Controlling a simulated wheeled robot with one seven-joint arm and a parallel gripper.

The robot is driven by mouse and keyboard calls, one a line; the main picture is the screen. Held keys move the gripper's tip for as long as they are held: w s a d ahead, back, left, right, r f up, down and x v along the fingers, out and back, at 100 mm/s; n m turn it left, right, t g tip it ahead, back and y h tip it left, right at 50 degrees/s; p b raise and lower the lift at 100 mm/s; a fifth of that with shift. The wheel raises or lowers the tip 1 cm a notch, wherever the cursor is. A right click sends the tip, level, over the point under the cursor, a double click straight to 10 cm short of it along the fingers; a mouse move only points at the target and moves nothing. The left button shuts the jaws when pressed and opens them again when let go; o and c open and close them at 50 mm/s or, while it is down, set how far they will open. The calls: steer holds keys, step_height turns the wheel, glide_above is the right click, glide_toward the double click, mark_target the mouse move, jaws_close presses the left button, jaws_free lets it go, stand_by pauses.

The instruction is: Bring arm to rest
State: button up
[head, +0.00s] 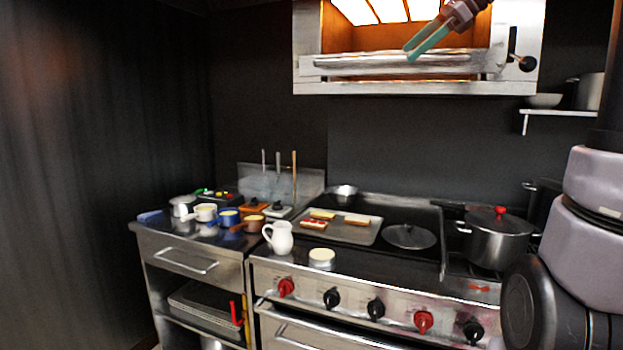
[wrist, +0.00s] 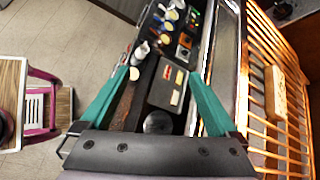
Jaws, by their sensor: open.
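My gripper (head: 408,53) is raised high at the top of the head view, in front of the glowing overhead grill (head: 415,88). Its two teal fingers point left and downward. In the wrist view my gripper (wrist: 160,70) has its fingers wide apart, with nothing held between them. The stove top with a tray (wrist: 157,93) shows far below between the fingers. The right finger appears close to the grill's front edge in the wrist view; I cannot tell whether they touch. Part of my arm is out of the head view.
A piece of food (wrist: 275,92) lies on the grill's rack at right. Below are a white jug (head: 279,238), a tray of toasts (head: 358,233), a lid (head: 409,237) and a pot (head: 495,240). A shelf (head: 565,112) holds a bowl. A purple-framed chair (wrist: 45,105) stands on the floor.

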steer(key=s+d+f+n+t+h, duration=0.1)
steer(key=s+f+n+h, duration=0.5)
steer(key=s+f+n, duration=0.8)
steer(key=s+f+t, duration=0.1)
steer(key=s+f, duration=0.4)
steer(key=f, duration=0.2)
steer(key=shift+s+h, duration=0.3)
steer(key=shift+h, duration=0.1)
